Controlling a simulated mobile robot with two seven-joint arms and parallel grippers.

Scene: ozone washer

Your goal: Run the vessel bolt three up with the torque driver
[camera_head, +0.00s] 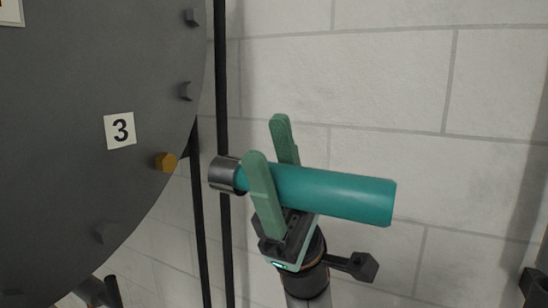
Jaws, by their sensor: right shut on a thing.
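The vessel (95,70) is a large dark grey round face filling the left of the head view. A white tag with a 3 (120,130) is on it, and the yellow bolt three (166,162) sits at its rim, right of and below the tag. My right gripper (270,160) is shut on the teal torque driver (335,193). The driver lies nearly level, its dark socket end (225,175) pointing left toward the bolt. A gap shows between socket and bolt in the picture. My left gripper is not in view.
Other grey bolts (187,91) line the vessel rim above and below. Dark vertical pipes (223,75) run behind the socket end. A pale block wall (390,80) stands behind, and the space right of the driver looks clear.

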